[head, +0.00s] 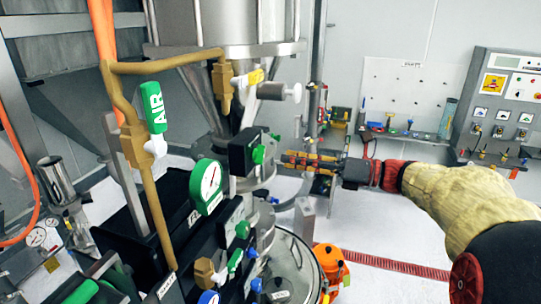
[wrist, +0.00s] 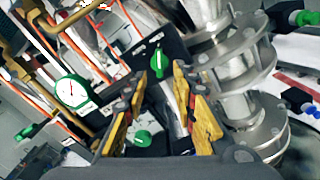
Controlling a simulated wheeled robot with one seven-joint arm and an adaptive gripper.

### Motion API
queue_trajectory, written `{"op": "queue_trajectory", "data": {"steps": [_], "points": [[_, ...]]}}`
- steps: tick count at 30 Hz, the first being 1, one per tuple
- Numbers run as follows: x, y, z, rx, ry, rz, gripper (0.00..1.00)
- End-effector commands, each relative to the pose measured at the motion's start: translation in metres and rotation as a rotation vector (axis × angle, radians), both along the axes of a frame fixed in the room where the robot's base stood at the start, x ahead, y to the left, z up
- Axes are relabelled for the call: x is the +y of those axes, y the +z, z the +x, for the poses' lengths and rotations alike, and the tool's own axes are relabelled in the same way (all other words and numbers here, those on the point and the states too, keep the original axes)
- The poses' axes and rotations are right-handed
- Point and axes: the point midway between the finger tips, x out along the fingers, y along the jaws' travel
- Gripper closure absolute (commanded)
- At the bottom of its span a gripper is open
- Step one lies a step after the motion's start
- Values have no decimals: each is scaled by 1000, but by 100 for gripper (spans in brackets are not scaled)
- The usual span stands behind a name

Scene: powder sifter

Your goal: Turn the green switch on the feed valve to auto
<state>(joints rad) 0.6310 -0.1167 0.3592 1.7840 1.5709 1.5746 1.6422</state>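A green switch (head: 258,154) sits on the face of a black box (head: 240,153), beside the steel pipework in the head view. In the wrist view the green switch (wrist: 157,62) is on the black box (wrist: 174,48), just beyond and between my fingertips. Its handle looks roughly upright in that picture; any auto mark is too small to read.
A round green-rimmed gauge (head: 208,185) stands left of the box, near a green AIR handle (head: 154,108). Another green knob (wrist: 142,138) shows lower between my fingers. Steel flanges (wrist: 235,65) are close to the right finger. White floor (head: 385,228) lies clear at right.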

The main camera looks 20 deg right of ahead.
Motion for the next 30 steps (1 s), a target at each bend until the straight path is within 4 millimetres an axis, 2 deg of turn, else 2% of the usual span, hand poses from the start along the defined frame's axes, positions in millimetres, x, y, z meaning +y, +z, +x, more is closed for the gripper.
{"op": "queue_trajectory", "data": {"steps": [6, 12, 23, 30], "points": [[30, 1, 20, -1, 4, -2, 73], [47, 1, 33, -1, 1, -3, 73], [52, 0, 37, -1, -1, -3, 73], [52, 0, 37, -1, -1, -3, 85]]}}
